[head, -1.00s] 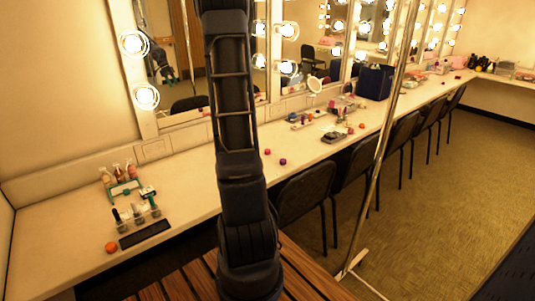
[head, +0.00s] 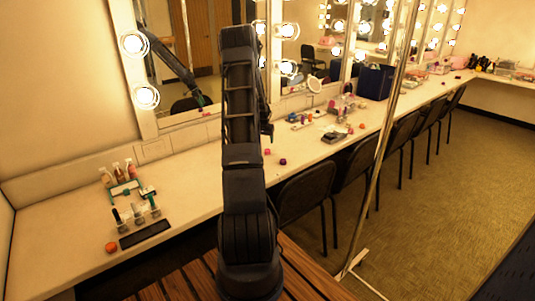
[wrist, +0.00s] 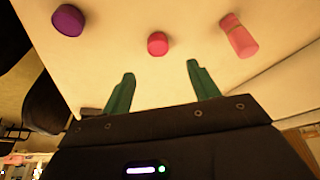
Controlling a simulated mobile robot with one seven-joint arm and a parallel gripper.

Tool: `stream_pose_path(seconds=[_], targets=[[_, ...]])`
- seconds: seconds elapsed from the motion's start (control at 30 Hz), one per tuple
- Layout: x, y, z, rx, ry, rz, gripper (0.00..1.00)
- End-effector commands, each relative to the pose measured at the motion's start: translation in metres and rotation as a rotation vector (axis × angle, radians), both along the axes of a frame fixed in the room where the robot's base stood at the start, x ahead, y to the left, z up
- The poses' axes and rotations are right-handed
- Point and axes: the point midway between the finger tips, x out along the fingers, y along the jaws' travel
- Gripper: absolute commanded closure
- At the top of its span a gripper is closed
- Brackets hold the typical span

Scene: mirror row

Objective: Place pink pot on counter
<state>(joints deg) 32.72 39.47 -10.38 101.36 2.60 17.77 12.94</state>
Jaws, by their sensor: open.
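The pink pot (wrist: 157,43) is a small round pot on the pale counter (wrist: 190,20). In the wrist view it sits just beyond and between my fingertips, touching neither. In the head view a small reddish pot (head: 267,152), which looks like the same one, sits near the counter's front edge. My gripper (wrist: 160,69) is open and empty, its two green fingers apart. In the head view my gripper (head: 267,131) shows only partly, as a dark end beside my arm, above the counter.
A purple pot (wrist: 68,20) lies left of the pink pot and a pink cylinder (wrist: 240,37) lies right of it. Black chairs (head: 304,196) line the counter front. A metal pole (head: 382,145) stands to the right. Lit mirrors (head: 305,45) back the counter.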

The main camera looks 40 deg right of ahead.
Motion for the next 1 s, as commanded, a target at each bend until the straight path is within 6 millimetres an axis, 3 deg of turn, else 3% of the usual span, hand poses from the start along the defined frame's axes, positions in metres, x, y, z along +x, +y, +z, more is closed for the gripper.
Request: stream_pose_path(seconds=[0.23,0.47,0.8,1.0], targets=[[0.007,-0.010,-0.032,0.001,0.001,0.001,0.40],[0.010,-0.015,-0.044,0.001,0.001,0.001,0.40],[0.017,-0.030,-0.081,0.001,0.002,0.002,0.40],[0.019,-0.032,-0.087,0.001,0.001,0.001,0.40]])
